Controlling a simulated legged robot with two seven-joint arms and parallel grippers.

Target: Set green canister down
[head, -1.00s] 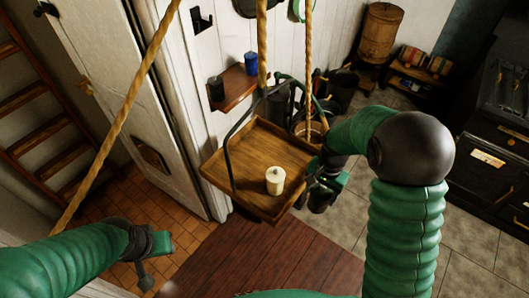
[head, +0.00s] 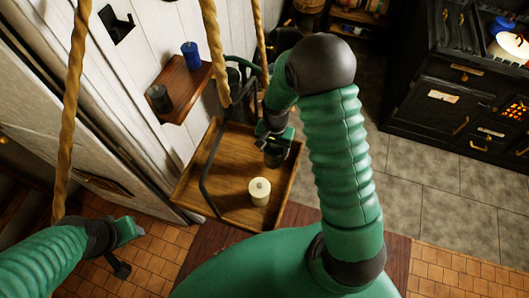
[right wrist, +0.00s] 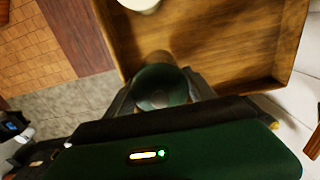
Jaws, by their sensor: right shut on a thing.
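The green canister (head: 274,155) is in my right gripper (head: 272,138), over the right part of the hanging wooden tray (head: 222,208). In the right wrist view, the dark green round top of the canister (right wrist: 160,86) sits between the fingers, with tray wood beyond it. I cannot tell whether its base touches the tray. A cream canister (head: 259,190) stands upright on the tray, apart from the green one and nearer the front. My left gripper (head: 124,236) is empty at the lower left, away from the tray; its jaw gap is unclear.
Ropes (head: 213,55) and a dark curved handle (head: 209,170) rise by the tray. A wall shelf (head: 184,90) holds a blue canister (head: 190,54) and a black canister (head: 159,98). A black stove (head: 440,105) stands right. Bare tray wood lies left of the cream canister.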

